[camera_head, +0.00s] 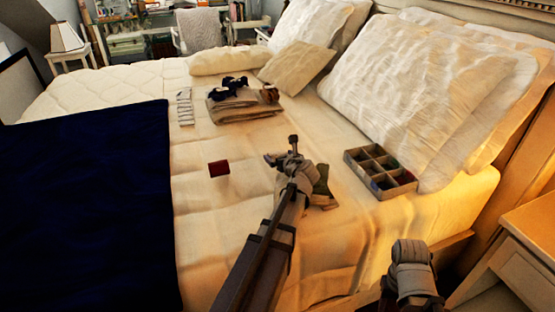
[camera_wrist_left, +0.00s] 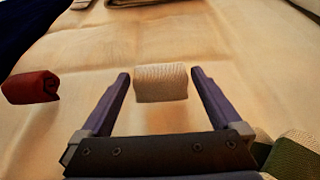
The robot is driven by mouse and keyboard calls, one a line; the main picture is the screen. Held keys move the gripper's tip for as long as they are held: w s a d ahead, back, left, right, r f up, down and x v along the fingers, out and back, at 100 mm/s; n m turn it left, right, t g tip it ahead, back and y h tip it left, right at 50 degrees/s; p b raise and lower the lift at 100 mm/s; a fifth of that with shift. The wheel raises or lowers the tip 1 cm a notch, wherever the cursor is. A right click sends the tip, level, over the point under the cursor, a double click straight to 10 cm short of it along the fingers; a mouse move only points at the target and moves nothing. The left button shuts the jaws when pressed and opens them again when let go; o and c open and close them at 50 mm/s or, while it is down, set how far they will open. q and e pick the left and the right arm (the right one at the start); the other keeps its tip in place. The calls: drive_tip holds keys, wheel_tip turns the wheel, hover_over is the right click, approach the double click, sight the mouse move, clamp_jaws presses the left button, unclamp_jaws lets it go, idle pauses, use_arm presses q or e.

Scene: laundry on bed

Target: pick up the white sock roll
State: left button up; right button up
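The white sock roll (camera_wrist_left: 161,83) lies on the cream bedding in the left wrist view, a ribbed off-white bundle. My left gripper (camera_head: 281,150) is open above the bed, its fingers pointing towards the far side. In the left wrist view the roll is framed between the two fingertips (camera_wrist_left: 160,75), with a narrow gap on each side. I cannot tell how far the fingertips are above the bed.
A dark red roll (camera_head: 218,168) lies left of the left gripper. A green and beige item (camera_head: 322,190) is just right of it. A divided box (camera_head: 408,184), a folded stack (camera_head: 243,112), pillows (camera_head: 420,90) and a dark blue blanket (camera_head: 85,205) are on the bed.

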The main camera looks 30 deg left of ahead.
use_arm(q)
drive_tip(key=c, duration=1.1)
drive_tip(key=shift+o, duration=0.2)
drive_tip(key=shift+r, duration=0.1)
wheel_tip(320, 180, up, 10)
drive_tip(key=p, duration=1)
